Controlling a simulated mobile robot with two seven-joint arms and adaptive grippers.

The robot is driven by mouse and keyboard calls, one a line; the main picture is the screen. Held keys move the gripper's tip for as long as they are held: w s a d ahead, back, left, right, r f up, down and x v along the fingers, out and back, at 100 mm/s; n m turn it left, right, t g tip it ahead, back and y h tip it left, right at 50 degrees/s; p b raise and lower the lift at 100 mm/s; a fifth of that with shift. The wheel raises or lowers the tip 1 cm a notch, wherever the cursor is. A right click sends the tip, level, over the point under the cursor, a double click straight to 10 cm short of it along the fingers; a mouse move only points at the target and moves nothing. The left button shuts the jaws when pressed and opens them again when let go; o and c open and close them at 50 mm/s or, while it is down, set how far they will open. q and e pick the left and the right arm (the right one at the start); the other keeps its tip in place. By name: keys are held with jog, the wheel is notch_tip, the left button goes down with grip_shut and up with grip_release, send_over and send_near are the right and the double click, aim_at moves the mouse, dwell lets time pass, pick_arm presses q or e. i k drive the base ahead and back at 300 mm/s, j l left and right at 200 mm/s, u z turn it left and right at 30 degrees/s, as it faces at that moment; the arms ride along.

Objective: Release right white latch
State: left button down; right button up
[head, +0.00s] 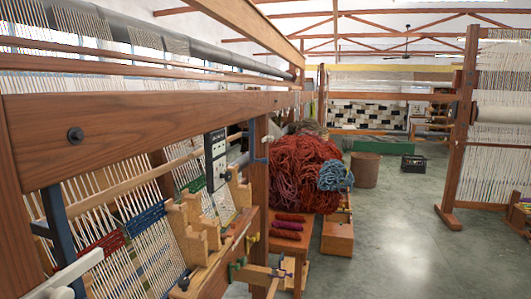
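No part that I can clearly make out as a right white latch shows in the head view. A pale off-white bar (68,274) slants up from the bottom left corner, beside a dark blue metal upright (62,235); I cannot tell whether it is a latch. A narrow box with a black and white face (215,160) is fixed upright on the near wooden loom (140,122). Neither of my grippers is in view.
The loom fills the left side. A heap of red wool (298,165) with a blue skein (335,177) lies beyond it, near dark red skeins (287,226) on a wooden bench. A brown bin (365,170) stands behind.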

aim_at(267, 137)
jog(key=z, duration=0.9)
jog(key=i+j, duration=0.15)
jog(key=i, duration=0.45)
jog(key=i+j, duration=0.1)
jog(key=i, duration=0.55)
jog(key=i+j, duration=0.15)
jog(key=i, duration=1.75)
jog(key=u, duration=0.45)
